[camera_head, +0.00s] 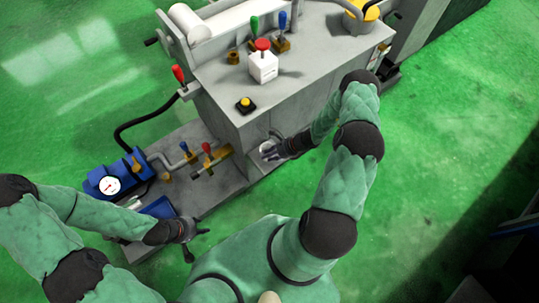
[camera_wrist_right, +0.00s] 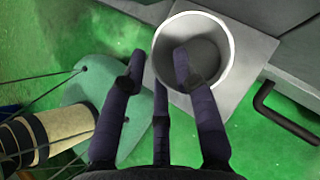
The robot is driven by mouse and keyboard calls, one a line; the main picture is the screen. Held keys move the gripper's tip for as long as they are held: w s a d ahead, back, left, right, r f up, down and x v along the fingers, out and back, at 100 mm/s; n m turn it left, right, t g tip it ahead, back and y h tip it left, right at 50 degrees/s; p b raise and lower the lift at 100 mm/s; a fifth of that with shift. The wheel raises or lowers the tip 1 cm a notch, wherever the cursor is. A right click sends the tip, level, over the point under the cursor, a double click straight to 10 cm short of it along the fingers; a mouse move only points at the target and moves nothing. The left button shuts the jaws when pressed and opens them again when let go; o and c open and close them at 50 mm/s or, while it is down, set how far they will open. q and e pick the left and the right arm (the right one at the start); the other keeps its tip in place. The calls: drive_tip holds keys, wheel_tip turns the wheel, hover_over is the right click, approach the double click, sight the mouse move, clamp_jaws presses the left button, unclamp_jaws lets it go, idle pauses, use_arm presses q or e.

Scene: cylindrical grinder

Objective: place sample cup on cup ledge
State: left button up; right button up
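The sample cup (camera_wrist_right: 229,50), round with a pale rim and grey inside, shows at the top of the right wrist view. It stands over a square grey plate, seemingly the cup ledge (camera_wrist_right: 258,62), on the machine's side. In the head view the cup (camera_head: 266,147) is small and pale beside my right gripper (camera_head: 272,152). In the wrist view my right gripper (camera_wrist_right: 159,68) is open; one finger is left of the cup and another overlaps its rim and opening. Contact is unclear. My left gripper (camera_head: 194,240) is open and empty, away at the lower left.
The grey grinder (camera_head: 310,85) carries a red-topped white box (camera_head: 263,66), a yellow button (camera_head: 245,104) and levers. A blue pump with a gauge (camera_head: 110,185) stands at left. A black handle (camera_wrist_right: 283,115) projects right of the cup.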

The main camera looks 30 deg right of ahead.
drive_tip(key=p+v, duration=0.4)
drive_tip(key=v, duration=0.8)
drive_tip(key=s+a+r+n+g+h, duration=0.1)
drive_tip(key=s+a+n, duration=0.2)
drive_tip(key=a+n, duration=0.4)
drive_tip(key=s+a+r+n+g+h, duration=0.1)
drive_tip(key=s+a+n+g, duration=0.1)
drive_tip(key=a+n, duration=0.5)
drive_tip(key=s+a+r+n+g+h, duration=0.1)
drive_tip(key=s+a+n, duration=0.3)
drive_tip(key=a+n, duration=0.4)
drive_tip(key=a+r, duration=0.1)
drive_tip(key=a, duration=0.3)
drive_tip(key=shift+a+g, duration=0.2)
drive_tip(key=shift+g, duration=0.2)
drive_tip(key=shift+s+d, duration=0.1)
